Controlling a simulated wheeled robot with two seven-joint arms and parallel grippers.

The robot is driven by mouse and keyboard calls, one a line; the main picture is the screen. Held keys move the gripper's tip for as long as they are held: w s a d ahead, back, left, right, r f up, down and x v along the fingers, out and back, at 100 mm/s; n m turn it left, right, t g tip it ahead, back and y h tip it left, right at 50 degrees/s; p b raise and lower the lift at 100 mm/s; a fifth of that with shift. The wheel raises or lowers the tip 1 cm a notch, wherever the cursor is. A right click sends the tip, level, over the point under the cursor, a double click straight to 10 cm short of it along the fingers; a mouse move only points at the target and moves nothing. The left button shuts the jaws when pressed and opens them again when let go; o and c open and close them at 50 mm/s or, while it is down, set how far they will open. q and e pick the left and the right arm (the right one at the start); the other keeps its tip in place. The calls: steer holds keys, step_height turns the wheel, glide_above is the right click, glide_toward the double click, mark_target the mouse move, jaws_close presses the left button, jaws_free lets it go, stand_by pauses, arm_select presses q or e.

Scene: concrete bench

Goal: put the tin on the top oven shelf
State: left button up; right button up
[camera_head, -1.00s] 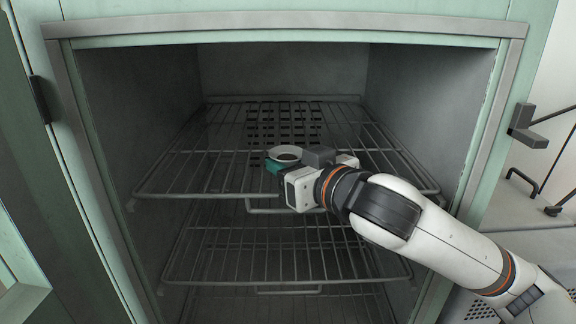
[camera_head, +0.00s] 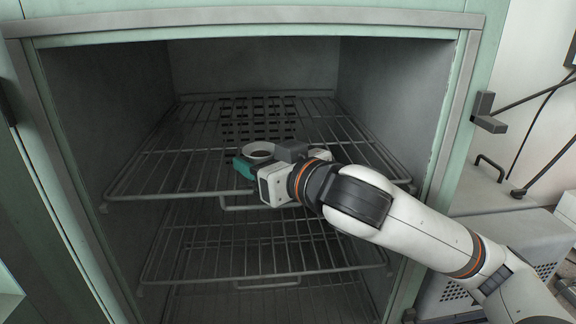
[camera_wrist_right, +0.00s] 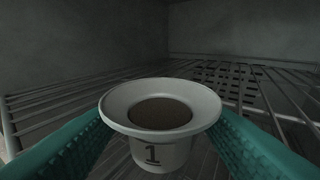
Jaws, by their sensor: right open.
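The tin (camera_head: 259,149) is a small pale cup with a wide flared rim, brown contents and a "1" on its front. It is upright over the front half of the top oven shelf (camera_head: 150,194), a wire rack. In the right wrist view the tin (camera_wrist_right: 153,152) is between the two teal fingers of my right gripper (camera_wrist_right: 158,140). The right gripper (camera_head: 250,162) is open around it in the head view. The tin's base is hidden, and I cannot tell whether the fingers touch its sides. My left gripper is not in view.
A lower wire shelf (camera_head: 200,278) lies below the top one. The oven's grey side walls and pale green frame (camera_head: 250,17) bound the opening. A latch (camera_head: 486,112) sticks out on the right. The top shelf's back and left areas are clear.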

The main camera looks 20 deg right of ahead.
steer(key=b+v, duration=0.1)
steer(key=v, duration=0.4)
steer(key=shift+d+f+b, duration=0.2)
steer(key=shift+d+b, duration=0.1)
steer(key=shift+b, duration=0.1)
steer(key=b+v, duration=0.6)
steer(key=b, duration=0.2)
steer(key=shift+s+r, duration=0.25)
steer(key=shift+r, duration=0.15)
stand_by(0.3)
